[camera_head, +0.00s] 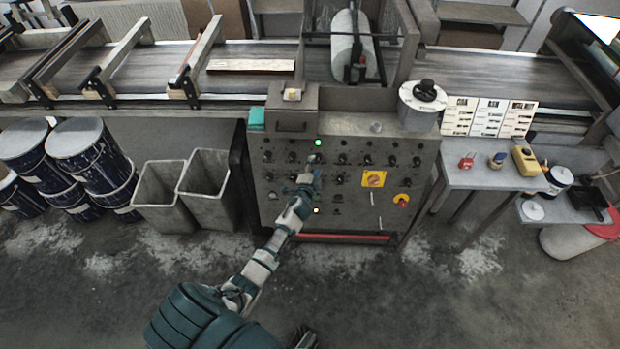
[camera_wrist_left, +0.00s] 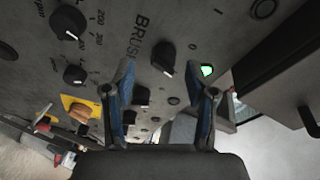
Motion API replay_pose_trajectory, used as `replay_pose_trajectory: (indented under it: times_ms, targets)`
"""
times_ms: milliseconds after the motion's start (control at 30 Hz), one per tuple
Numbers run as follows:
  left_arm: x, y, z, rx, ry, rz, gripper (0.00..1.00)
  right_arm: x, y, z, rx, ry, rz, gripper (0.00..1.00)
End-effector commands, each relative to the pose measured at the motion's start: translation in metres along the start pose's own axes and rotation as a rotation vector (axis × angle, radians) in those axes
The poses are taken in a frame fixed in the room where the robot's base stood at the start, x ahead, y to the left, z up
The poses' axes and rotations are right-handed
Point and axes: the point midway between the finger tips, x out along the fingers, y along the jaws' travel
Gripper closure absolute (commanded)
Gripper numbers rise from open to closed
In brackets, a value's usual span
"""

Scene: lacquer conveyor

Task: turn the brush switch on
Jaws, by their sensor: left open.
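The brush switch (camera_wrist_left: 162,58) is a black rotary knob on the grey control panel (camera_head: 275,212), beside printed lettering that starts "BRUS". In the wrist view it lies just beyond and between my left fingertips, with no contact visible. My left gripper (camera_wrist_left: 168,75) is open and empty, its two blue-grey fingers spread apart. In the head view my left gripper (camera_head: 307,176) is in front of the panel's upper middle, below a lit green lamp (camera_head: 318,142). The green lamp also shows in the wrist view (camera_wrist_left: 206,70). The knob's exact setting is unclear.
Other black knobs crowd the panel around the switch. A yellow-plated switch (camera_head: 374,179) and a yellow-and-red knob (camera_head: 402,200) sit to its right. Grey bins (camera_head: 208,190) stand left of the panel, and a small table (camera_head: 480,177) stands right. Open floor lies in front.

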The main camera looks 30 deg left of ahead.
Motion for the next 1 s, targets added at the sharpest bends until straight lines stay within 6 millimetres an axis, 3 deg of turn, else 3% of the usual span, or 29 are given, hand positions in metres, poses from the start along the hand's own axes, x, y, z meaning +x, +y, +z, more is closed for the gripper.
replay_pose_trajectory:
  times_ms: [200,400,867,1000]
  targets:
    - [-0.05,0.003,0.001,0.001,0.0,0.004,0.44,0.0,0.0,0.0,0.0,0.0,0.0,0.6]
    - [-0.081,0.004,0.002,0.001,-0.002,0.005,0.44,0.0,0.0,0.0,0.0,0.0,0.001,0.6]
    - [-0.09,0.004,0.001,-0.001,-0.003,0.005,0.43,0.001,0.001,0.0,0.0,-0.001,0.001,0.6]
    - [-0.1,0.023,-0.009,-0.038,-0.003,0.021,0.43,-0.004,0.0,-0.005,0.001,0.001,0.0,0.6]
